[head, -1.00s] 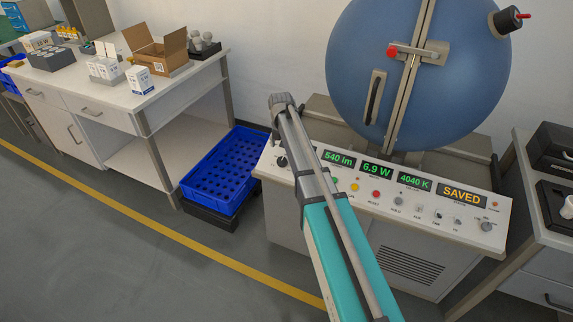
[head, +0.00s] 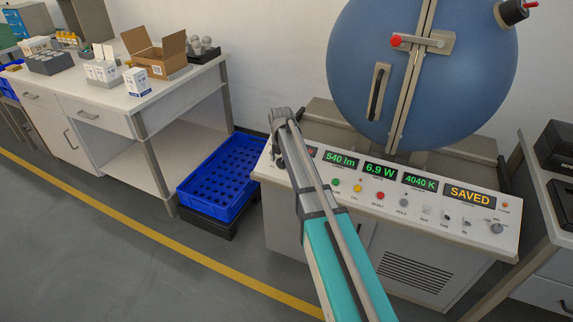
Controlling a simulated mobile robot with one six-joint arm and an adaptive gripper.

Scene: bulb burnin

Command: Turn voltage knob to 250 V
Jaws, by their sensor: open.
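The control panel (head: 345,186) of the sphere tester stands right of centre in the head view. A round knob (head: 497,228) with tiny markings sits at its right end. A dark knob (head: 280,162) shows at its left end, close beside my arm. The labels are too small to tell which is the voltage knob or its setting. The displays read 540 lm, 6.9 W (head: 380,171), 4040 K and SAVED (head: 470,195). My arm crosses in front of the panel and hides part of its left side.
A large blue sphere (head: 345,60) rises behind the panel. A white bench (head: 95,108) with boxes stands further left, and another bench (head: 545,222) closes in on the right. The floor in front is clear.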

